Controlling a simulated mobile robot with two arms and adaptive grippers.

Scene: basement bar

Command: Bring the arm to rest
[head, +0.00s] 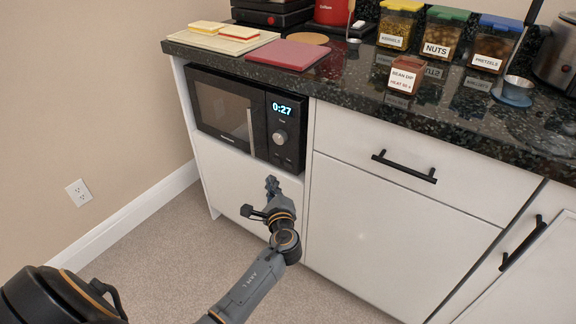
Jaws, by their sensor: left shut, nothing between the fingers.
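My left arm comes in from the lower left, and its gripper (272,184) is in front of the cabinet panel just below the microwave. The gripper is shut and empty, with its fingers pointing up and away from me. It looks apart from the microwave. My right gripper is not in view. The black microwave (222,108) sits in the cabinet opening, its door shut and its display reading 0:27.
The dark stone counter (520,128) holds a red board (290,54), a bean dip container (405,76) and lidded jars, including the nuts jar (443,32). Black handles (404,167) stick out from the white cabinets. Carpet (180,235) is clear at left.

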